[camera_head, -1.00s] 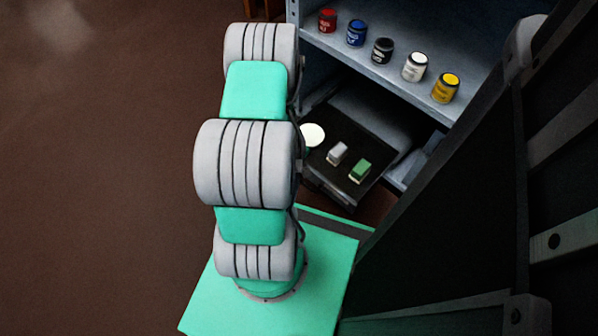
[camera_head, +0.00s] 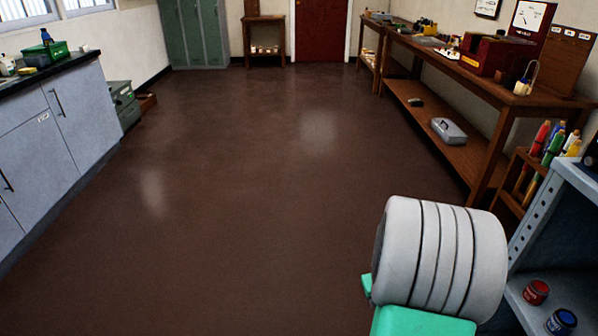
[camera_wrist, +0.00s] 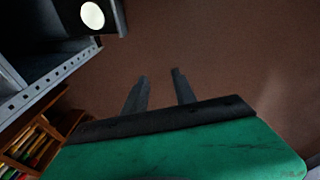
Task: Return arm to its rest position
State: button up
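My gripper (camera_wrist: 162,88) shows in the wrist view as two dark fingers standing apart above a green palm. Nothing is between the fingers, and only brown floor shows behind them. In the head view a grey ribbed joint of my arm (camera_head: 440,255) with a green link below it stands at the lower right. My gripper itself is not visible in the head view.
A grey shelf (camera_head: 530,225) with a red tin (camera_head: 536,291) and a blue tin (camera_head: 561,321) is close to the right of my arm. A long wooden workbench (camera_head: 470,75) runs along the right wall. Grey cabinets (camera_head: 60,135) line the left. The middle floor (camera_head: 230,170) is clear.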

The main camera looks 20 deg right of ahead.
jog(key=w+a+r+n+t+p, duration=0.1)
jog(key=w+a+r+p, duration=0.1)
jog(key=a+r+p, duration=0.65)
jog(key=w+a+r+p, duration=0.1)
jog(key=w+a+r, duration=0.3)
jog(key=r, duration=0.9)
jog(key=s+a+r+n+y+p, duration=0.1)
jog(key=s+a+r+p, duration=0.1)
jog(key=a+r+p, duration=0.2)
jog(key=s+a+r+n+y+p, duration=0.1)
jog(key=s+a+r+p, duration=0.2)
jog(key=a+r, duration=0.7)
notch_tip(320, 180, up, 2)
jog(key=shift+s+a+r+t+p, duration=0.1)
jog(key=shift+s+a+t+p, duration=0.25)
jog(key=shift+p, duration=0.2)
